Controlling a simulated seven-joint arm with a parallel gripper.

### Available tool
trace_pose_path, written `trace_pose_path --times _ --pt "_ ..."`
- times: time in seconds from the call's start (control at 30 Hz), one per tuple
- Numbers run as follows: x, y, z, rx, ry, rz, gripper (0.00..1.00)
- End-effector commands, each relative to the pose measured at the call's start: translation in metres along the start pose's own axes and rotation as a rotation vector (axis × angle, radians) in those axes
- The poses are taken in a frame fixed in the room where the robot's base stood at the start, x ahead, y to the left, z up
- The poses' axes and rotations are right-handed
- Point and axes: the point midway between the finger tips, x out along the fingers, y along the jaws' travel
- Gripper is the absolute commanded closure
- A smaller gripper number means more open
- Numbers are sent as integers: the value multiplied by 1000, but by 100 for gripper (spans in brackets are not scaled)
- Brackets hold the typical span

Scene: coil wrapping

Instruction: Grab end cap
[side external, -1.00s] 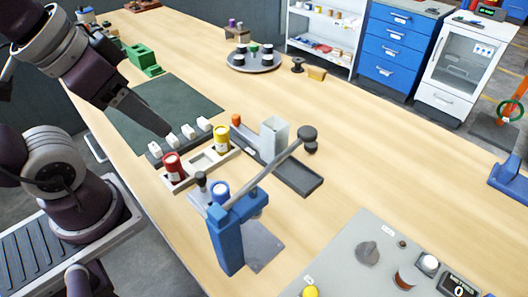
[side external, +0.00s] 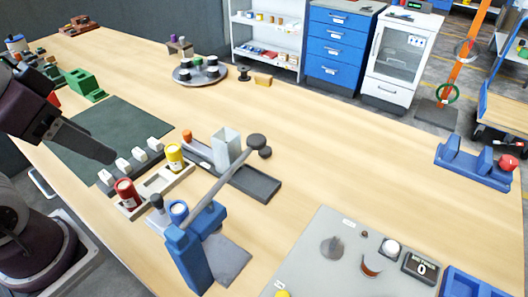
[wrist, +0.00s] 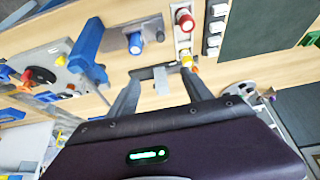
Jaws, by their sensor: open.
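No part is clearly recognisable as the end cap. Several small white blocks (side external: 123,165) sit in a row on a dark strip, and could be caps, but I cannot tell. Next to them a pale tray (side external: 151,188) holds a red cylinder (side external: 127,193) and a yellow cylinder (side external: 174,156). A blue cylinder (side external: 178,210) stands by the blue lever stand (side external: 188,255). My gripper (side external: 110,158) appears over the white blocks' end of the green mat. In the wrist view my gripper (wrist: 160,80) has its fingers spread, with nothing between them held.
A dark tray (side external: 258,184) with a clear upright box (side external: 226,150) lies right of the cylinders. A round turntable (side external: 200,76) with several spools stands at the back. A grey panel (side external: 320,265) is at front right. The middle-right tabletop is clear.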

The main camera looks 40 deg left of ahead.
Motion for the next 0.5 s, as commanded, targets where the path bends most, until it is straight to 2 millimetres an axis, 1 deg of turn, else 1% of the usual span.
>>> trace_pose_path --times 0.4,0.47,0.5 --pt "0 0 0 0 0 0 41" --pt "-4 0 -3 0 2 0 41" --pt "-10 0 -6 0 4 0 41"
